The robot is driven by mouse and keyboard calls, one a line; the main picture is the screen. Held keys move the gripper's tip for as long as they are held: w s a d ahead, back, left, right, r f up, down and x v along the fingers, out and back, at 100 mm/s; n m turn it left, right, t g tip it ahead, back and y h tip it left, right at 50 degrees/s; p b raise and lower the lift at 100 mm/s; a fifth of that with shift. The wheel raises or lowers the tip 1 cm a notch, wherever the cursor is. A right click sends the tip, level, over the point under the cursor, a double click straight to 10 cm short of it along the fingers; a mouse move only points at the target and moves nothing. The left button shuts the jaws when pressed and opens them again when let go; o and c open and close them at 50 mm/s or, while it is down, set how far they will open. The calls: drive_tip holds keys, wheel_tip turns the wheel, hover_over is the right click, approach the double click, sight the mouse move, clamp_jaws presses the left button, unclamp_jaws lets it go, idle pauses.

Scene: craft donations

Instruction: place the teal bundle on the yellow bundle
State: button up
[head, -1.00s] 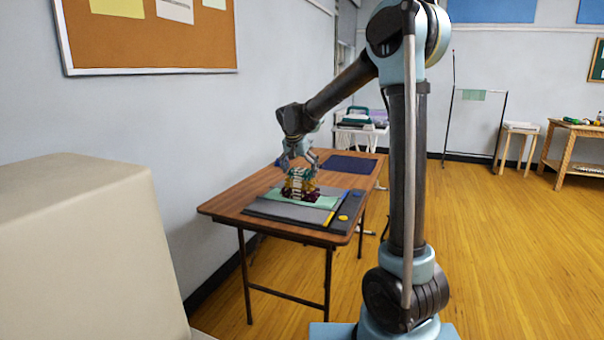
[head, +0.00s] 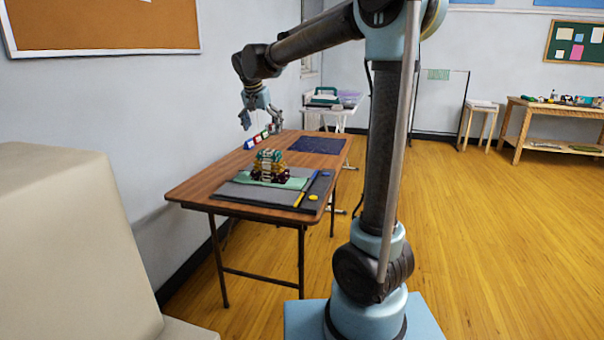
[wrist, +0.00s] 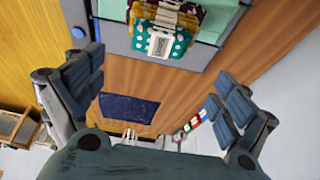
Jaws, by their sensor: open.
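The teal bundle (head: 270,154) sits at the top of a small stack on the table, resting on the yellow bundle (head: 258,166). A dark maroon bundle (head: 284,177) is at the bottom. In the wrist view, the teal bundle (wrist: 181,43), white-dotted with a pale label, is at the top of the picture, with yellow (wrist: 187,20) and maroon partly behind it. My gripper (head: 261,121) is open and empty, above and apart from the stack. In the wrist view its fingers (wrist: 158,94) are spread wide, with nothing between them.
The stack stands on a green mat (head: 293,184) over a grey one on the wooden table (head: 200,184). A navy mat (head: 318,145) and several small coloured blocks (head: 257,139) lie farther back. A yellow strip and round pieces lie at the near right.

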drive_tip(key=s+d+f+n+g, duration=0.1)
drive_tip(key=s+d+f, duration=0.3)
drive_tip(key=s+d, duration=0.55)
drive_tip(key=s+d+f+n, duration=0.1)
drive_tip(key=s+d+f, duration=0.2)
drive_tip(key=s+d, duration=0.65)
drive_tip(key=s+d+f+n, duration=0.1)
drive_tip(key=s+d+f, duration=0.2)
drive_tip(key=s+f, duration=0.5)
drive_tip(key=s+d+f+n+g+y, duration=0.1)
drive_tip(key=s+d+f, duration=0.3)
drive_tip(key=s+f, duration=0.4)
drive_tip(key=shift+s+y, duration=0.3)
drive_tip(key=shift+s, duration=0.45)
drive_tip(key=shift+w+d, duration=0.1)
